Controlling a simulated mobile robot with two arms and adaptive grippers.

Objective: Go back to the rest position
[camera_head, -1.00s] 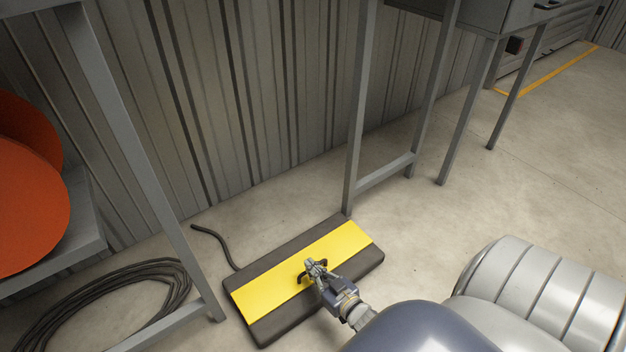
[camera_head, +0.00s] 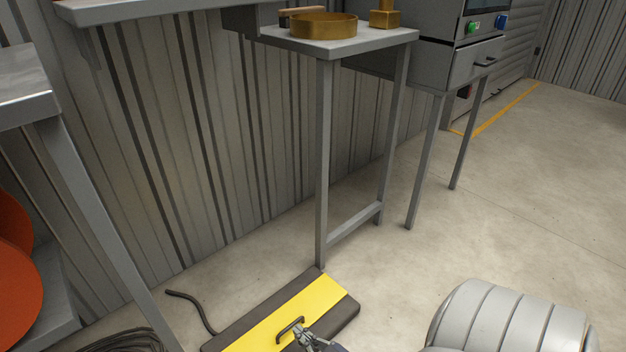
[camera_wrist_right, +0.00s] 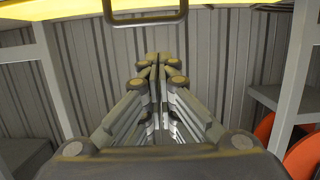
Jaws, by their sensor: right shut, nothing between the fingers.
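My right gripper (camera_head: 304,337) shows at the bottom edge of the head view, over the yellow and black floor pad. In the right wrist view its fingers (camera_wrist_right: 152,62) are together with nothing between them. The pad (camera_head: 335,308) lies on the floor, and its dark handle (camera_head: 289,330) stands just beside the fingertips in the head view. The handle also shows in the wrist view (camera_wrist_right: 146,19), apart from the fingers. My left gripper is in neither view.
A small table (camera_head: 340,45) holding a brass ring (camera_head: 323,26) stands behind the pad. A grey cabinet (camera_head: 470,62) is to its right. Orange discs (camera_head: 15,290) sit on a shelf at left. Coiled black cable (camera_head: 125,340) lies on the floor. Open floor (camera_head: 520,220) lies at right.

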